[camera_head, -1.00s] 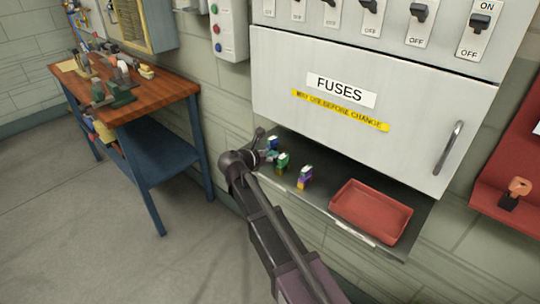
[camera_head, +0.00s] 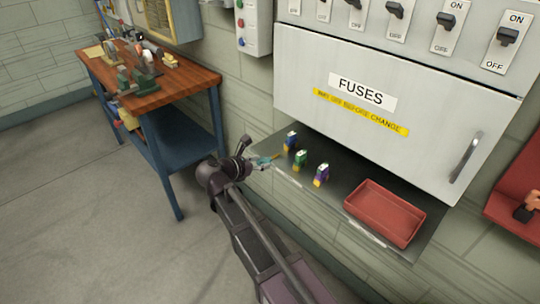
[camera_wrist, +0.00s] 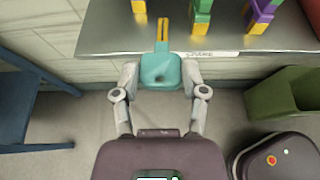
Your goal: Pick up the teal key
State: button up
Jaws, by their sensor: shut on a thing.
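The teal key (camera_wrist: 161,71) has a wide teal head and a narrow yellow shaft, which points away from my gripper over the metal shelf in the wrist view. My gripper (camera_wrist: 161,77) is shut on the teal head, with one finger on each side. In the head view the key (camera_head: 264,160) is small, held by my gripper (camera_head: 252,161) at the left front edge of the shelf. The head of the key is clear of the shelf edge; whether the shaft touches the shelf I cannot tell.
Three coloured fuses, blue (camera_head: 290,141), green (camera_head: 300,159) and purple (camera_head: 322,174), stand on the metal shelf (camera_head: 336,203). A red tray (camera_head: 384,212) lies at its right. The fuse cabinet (camera_head: 400,85) is above. A green bin (camera_wrist: 284,96) is below the shelf. A workbench (camera_head: 150,90) stands left.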

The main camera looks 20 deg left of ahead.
jog(key=shift+s+a+r, duration=0.1)
jog(key=shift+s+a, duration=0.1)
jog(key=shift+s, duration=0.3)
jog(key=shift+s+a, duration=0.2)
jog(key=shift+s, duration=0.3)
notch_tip(320, 180, up, 11)
jog(key=p, duration=1.1)
